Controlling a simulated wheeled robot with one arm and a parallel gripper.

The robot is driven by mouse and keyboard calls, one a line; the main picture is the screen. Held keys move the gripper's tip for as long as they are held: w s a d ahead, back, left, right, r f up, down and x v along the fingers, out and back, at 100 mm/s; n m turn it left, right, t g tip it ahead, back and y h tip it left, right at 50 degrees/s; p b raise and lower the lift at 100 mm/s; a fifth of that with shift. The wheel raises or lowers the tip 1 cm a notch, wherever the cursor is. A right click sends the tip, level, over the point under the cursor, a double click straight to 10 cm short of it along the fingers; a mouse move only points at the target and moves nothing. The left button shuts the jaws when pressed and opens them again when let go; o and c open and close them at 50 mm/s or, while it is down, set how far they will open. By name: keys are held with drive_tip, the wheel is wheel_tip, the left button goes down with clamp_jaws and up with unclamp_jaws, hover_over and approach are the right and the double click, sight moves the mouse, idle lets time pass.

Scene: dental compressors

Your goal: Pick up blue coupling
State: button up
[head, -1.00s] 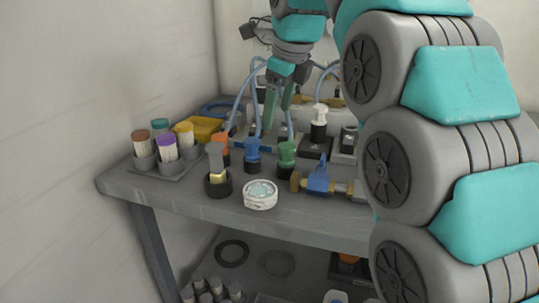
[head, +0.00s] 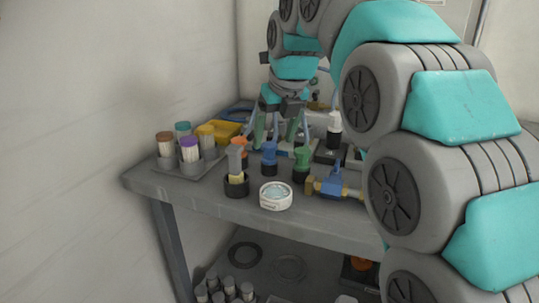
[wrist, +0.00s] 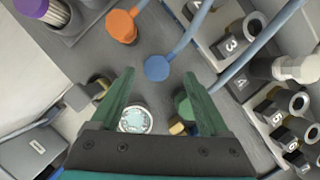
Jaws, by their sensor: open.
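The blue coupling (head: 269,155) stands upright on the grey bench, with a black lower part, between the orange coupling (head: 240,148) and the green coupling (head: 302,163). In the wrist view the blue coupling (wrist: 156,68) shows from above as a round blue cap with a blue hose beside it. My gripper (head: 282,140) is open and empty, pointing down just above and behind the coupling in the head view. In the wrist view the fingertips of my gripper (wrist: 158,75) lie left and right of the blue cap. Contact is not visible.
Brush cups (head: 188,155) and a yellow tray (head: 222,129) are left. Numbered blocks (wrist: 240,86) and hoses lie close by.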

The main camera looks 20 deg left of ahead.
sight(270, 145)
drive_tip(key=x, duration=0.4)
drive_tip(key=shift+s+a+f, duration=0.1)
drive_tip(key=shift+a, duration=0.2)
clamp_jaws()
idle(0.3)
